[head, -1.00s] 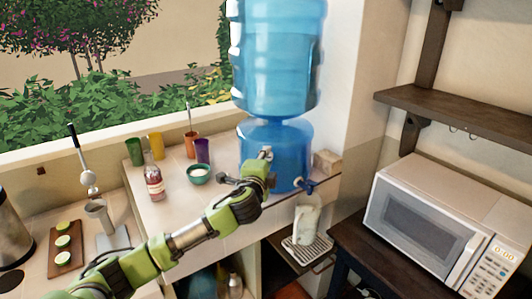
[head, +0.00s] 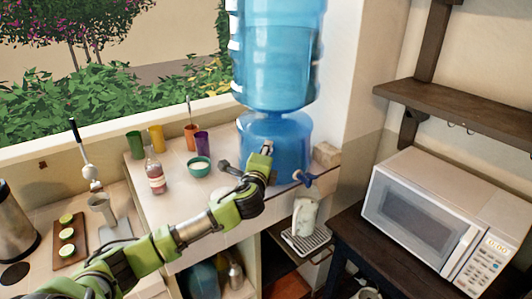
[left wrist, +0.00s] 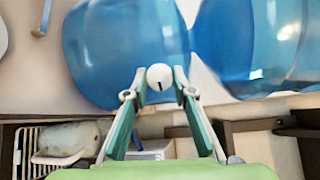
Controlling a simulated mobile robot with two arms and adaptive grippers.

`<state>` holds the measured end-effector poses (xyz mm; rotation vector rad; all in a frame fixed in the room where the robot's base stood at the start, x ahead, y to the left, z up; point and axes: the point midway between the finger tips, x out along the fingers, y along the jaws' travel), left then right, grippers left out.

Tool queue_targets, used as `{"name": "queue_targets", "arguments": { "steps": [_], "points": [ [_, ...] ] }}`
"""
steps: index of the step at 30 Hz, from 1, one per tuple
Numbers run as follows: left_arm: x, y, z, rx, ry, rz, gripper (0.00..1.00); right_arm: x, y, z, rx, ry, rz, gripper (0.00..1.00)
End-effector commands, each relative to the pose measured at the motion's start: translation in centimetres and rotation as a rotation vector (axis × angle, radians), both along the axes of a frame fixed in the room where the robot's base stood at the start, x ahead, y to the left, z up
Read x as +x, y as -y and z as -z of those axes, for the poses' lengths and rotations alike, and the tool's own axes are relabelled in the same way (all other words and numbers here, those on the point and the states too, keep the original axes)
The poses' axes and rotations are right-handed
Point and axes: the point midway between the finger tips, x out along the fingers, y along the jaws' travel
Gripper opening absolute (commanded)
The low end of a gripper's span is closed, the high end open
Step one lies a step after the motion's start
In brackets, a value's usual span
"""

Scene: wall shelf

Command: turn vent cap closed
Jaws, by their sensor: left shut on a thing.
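The vent cap (left wrist: 159,77) is a small white round knob with a short dark mark, on the front of the blue water dispenser base (left wrist: 110,50). In the head view the dispenser base (head: 290,140) stands under a large blue bottle (head: 278,50). My left gripper (head: 266,152) reaches to its front. In the left wrist view the left gripper (left wrist: 159,84) has its two fingertips at either side of the cap, shut on it. In the head view the cap is mostly hidden by the fingers. My right gripper is not in view.
A blue tap (head: 304,178) sticks out right of the gripper, above a pale pitcher (head: 305,215) on a rack. A bowl (head: 199,167), a bottle (head: 154,175) and several cups stand left on the counter. A microwave (head: 440,215) stands at right.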

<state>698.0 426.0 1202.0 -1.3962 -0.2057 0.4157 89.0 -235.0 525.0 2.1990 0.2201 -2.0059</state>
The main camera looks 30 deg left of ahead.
Motion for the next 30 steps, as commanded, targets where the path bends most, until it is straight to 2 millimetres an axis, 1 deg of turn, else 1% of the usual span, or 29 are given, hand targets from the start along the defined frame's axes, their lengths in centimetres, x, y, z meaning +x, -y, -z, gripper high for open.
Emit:
{"name": "queue_targets", "arguments": {
  "steps": [1,3,13,17,20,23,30],
  "points": [
    [0.0,0.1,0.4,-0.001,-0.006,0.001,0.27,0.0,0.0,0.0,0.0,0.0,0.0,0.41],
    [0.0,0.1,0.3,0.0,-0.006,0.001,0.41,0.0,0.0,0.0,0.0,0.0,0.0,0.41],
    [-0.1,0.0,0.1,-0.001,-0.002,0.001,0.41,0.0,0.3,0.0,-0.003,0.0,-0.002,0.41],
    [-0.7,0.3,0.0,-0.001,-0.001,0.002,0.41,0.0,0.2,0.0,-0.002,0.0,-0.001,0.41],
    [-1.8,0.8,0.0,0.0,-0.002,0.002,0.41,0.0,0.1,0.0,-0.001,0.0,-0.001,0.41],
    [-3.4,1.6,-0.2,0.0,-0.003,0.004,0.41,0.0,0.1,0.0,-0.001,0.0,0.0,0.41],
    [-7.6,3.5,-0.6,-0.001,-0.005,0.003,0.41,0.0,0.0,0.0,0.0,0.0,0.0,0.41]
  ]
}}
